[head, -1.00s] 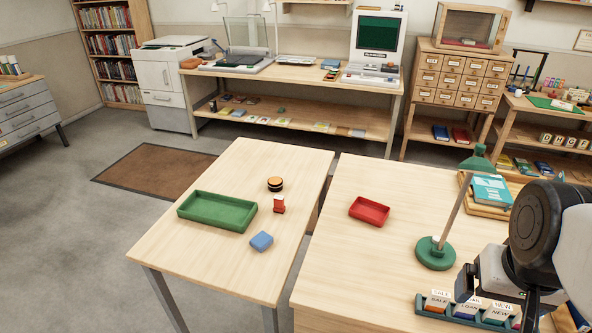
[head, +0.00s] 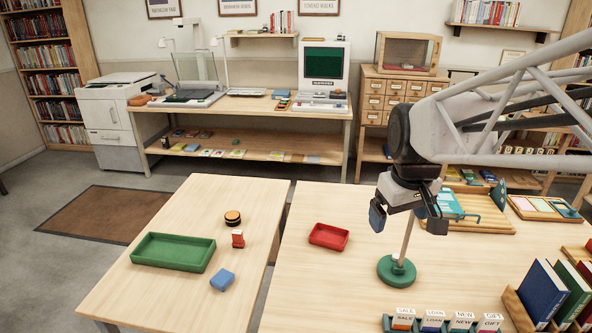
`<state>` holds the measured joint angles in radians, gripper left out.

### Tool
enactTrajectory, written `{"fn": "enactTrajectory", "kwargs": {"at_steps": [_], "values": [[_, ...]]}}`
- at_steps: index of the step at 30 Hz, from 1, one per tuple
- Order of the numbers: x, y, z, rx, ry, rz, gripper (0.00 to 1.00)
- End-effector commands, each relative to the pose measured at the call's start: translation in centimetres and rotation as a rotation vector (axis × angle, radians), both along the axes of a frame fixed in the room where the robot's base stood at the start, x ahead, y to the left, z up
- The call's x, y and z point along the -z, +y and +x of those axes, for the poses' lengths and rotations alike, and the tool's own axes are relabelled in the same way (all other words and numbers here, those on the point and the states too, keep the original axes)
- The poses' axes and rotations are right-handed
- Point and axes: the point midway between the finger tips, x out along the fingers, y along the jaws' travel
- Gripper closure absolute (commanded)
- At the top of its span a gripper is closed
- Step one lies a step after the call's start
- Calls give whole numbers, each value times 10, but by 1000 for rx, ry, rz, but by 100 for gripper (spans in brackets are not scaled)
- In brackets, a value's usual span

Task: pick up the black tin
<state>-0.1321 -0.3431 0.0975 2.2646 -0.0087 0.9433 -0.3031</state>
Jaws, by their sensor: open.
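My gripper (head: 407,219) is open and empty above the right table, well to the right of the tin. Its fingers point down, and the lamp's post shows between them in the picture.
A green tray (head: 151,264) and a blue block (head: 222,280) share the left table (head: 165,307). The right table holds a red tray (head: 328,246), a green-based lamp (head: 397,280), a card rack (head: 390,323) and books (head: 541,292). A gap separates the tables.

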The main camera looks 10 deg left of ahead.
Motion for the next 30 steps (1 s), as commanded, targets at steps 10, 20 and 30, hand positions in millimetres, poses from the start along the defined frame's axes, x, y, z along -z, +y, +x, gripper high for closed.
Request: {"fn": "enactTrajectory", "kwargs": {"at_steps": [10,20,30], "values": [[2,48,79,-210,24,-27,7],[16,102,149,-410,43,-52,7],[41,166,215,-617,60,-75,7]]}}
